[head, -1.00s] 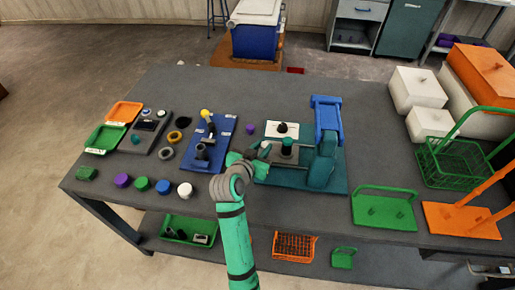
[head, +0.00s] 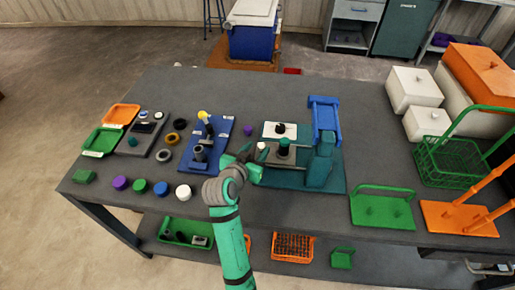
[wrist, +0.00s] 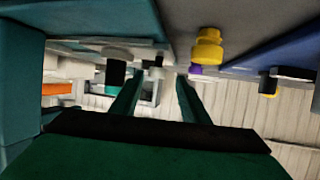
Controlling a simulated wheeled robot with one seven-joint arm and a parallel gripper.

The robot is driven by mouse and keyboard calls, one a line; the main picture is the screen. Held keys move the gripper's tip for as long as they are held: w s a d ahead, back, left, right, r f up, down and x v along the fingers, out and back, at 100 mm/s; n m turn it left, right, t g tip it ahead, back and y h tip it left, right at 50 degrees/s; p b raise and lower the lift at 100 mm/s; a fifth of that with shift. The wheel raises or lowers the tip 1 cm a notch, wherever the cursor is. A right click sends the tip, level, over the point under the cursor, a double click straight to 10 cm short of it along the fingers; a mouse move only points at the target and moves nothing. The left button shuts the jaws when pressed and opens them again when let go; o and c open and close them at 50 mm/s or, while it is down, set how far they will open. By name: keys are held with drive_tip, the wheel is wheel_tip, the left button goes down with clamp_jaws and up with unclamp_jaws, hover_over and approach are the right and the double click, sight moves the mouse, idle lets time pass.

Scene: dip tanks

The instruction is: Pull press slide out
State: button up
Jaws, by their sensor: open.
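The press stands on a teal base (head: 325,184) with a blue upper part (head: 325,118). A grey cylinder with a dark top (head: 283,150) stands in front of that plate. I cannot tell for sure which part is the slide. My gripper (head: 252,156) is open just left of the cylinder, with a small pale knob near its tips. In the wrist view, the open fingers (wrist: 158,98) reach forward with nothing clearly between them; a black knob (wrist: 115,72) shows beside the left finger.
A blue board (head: 218,140) with grey fittings and a yellow knob (head: 203,115) is close to the left of my gripper. Coloured caps and trays lie farther left. A green rack (head: 382,211) stands at right. The table's back middle is clear.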

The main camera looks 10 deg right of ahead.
drive_tip(key=v, duration=0.9)
drive_tip(key=shift+s+a, duration=0.2)
